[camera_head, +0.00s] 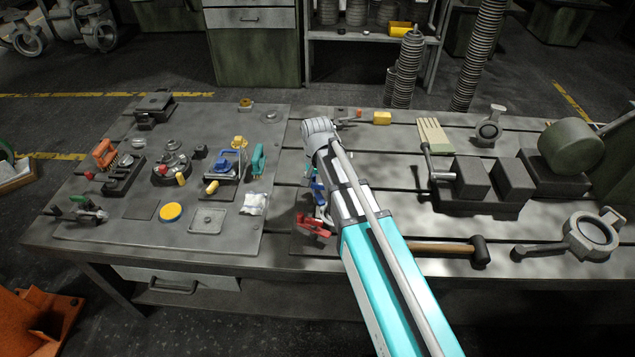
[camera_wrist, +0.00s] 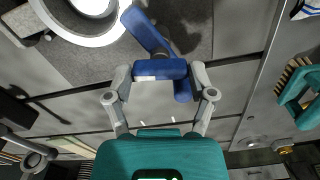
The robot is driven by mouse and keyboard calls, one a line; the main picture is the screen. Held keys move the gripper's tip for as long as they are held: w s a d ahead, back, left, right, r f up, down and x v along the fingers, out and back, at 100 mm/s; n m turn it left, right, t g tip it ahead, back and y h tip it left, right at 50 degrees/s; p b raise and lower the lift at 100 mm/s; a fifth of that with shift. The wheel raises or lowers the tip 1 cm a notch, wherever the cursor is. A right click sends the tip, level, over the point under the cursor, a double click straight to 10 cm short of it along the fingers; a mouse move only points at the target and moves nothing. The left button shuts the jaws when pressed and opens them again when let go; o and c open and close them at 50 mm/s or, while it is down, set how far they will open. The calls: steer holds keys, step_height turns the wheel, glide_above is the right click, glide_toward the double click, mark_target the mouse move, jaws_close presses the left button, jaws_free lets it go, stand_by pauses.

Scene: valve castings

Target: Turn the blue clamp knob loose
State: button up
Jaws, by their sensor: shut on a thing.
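The blue clamp knob (camera_wrist: 160,68) shows in the upper middle of the wrist view, with arms spreading up left and down right. My gripper (camera_wrist: 160,84) has one finger at each end of its middle bar and is shut on it. In the head view my arm covers the gripper and most of the spot below. Small blue parts (camera_head: 317,184) show just left of my arm there; I cannot tell whether they belong to the knob.
A pale ring-shaped casting (camera_wrist: 88,30) lies close to the knob at upper left. A teal brush (camera_wrist: 297,95) is at right. A red clamp (camera_head: 313,226) lies beside my arm, a hammer (camera_head: 478,250) to its right. A vise (camera_head: 475,185) stands farther right.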

steer(key=shift+n, duration=0.7)
steer(key=o, duration=1.1)
steer(key=shift+c, duration=0.2)
steer(key=shift+m, duration=0.5)
